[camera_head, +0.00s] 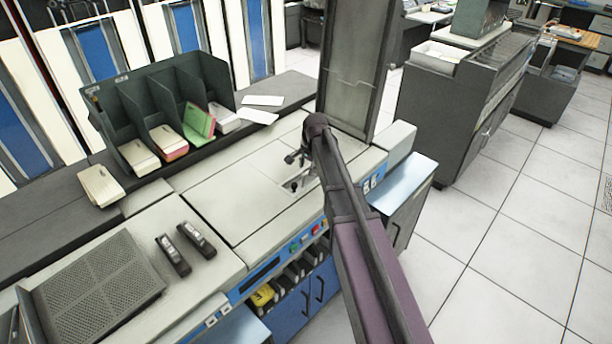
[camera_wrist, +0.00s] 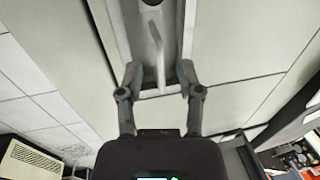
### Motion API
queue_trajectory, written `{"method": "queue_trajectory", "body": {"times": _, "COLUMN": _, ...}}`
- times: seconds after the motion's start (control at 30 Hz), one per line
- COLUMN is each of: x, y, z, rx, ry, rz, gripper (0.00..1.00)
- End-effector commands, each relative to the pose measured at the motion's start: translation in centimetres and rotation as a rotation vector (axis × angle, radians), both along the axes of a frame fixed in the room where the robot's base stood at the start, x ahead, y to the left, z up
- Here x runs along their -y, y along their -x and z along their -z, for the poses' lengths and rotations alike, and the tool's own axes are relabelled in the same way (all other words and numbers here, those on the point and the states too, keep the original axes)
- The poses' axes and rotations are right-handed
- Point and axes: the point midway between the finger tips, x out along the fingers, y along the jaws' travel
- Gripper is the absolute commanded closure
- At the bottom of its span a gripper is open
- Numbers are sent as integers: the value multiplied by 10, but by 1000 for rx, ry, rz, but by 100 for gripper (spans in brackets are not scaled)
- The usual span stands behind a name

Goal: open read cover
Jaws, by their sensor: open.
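The card machine has a pale grey flat cover (camera_head: 235,200) on its top, which looks closed. At its right part is a recess. In the wrist view a thin grey handle (camera_wrist: 160,55) stands in this recess, which has a pale metal rim. My gripper (camera_head: 294,176) is low over the recess; it also shows in the wrist view (camera_wrist: 160,78), with its two fingers apart on either side of the handle's near end. I cannot tell whether a finger touches the handle. My arm hides part of the machine top in the head view.
A tall grey panel (camera_head: 347,75) stands upright just behind my gripper. A dark card rack (camera_head: 150,88) with several card stacks is at the back left. Two black-and-grey blocks (camera_head: 184,248) and a perforated plate (camera_head: 100,285) lie at the front left. Open floor lies right.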

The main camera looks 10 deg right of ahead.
Motion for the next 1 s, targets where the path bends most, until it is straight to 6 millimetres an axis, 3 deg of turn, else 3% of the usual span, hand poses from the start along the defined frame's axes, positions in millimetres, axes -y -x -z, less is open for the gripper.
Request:
{"method": "queue_trajectory", "body": {"times": 0.23, "x": -2, "y": -2, "z": 16, "rx": 0, "ry": 0, "rz": 0, "gripper": 53}}
{"method": "queue_trajectory", "body": {"times": 0.73, "x": -2, "y": -3, "z": 19, "rx": 0, "ry": 0, "rz": 1, "gripper": 53}}
{"method": "queue_trajectory", "body": {"times": 0.77, "x": -2, "y": -3, "z": 19, "rx": 0, "ry": 0, "rz": 1, "gripper": 59}}
{"method": "queue_trajectory", "body": {"times": 0.9, "x": -2, "y": -3, "z": 19, "rx": 0, "ry": 0, "rz": 1, "gripper": 100}}
{"method": "queue_trajectory", "body": {"times": 1.0, "x": -2, "y": -3, "z": 19, "rx": 0, "ry": 0, "rz": 1, "gripper": 100}}
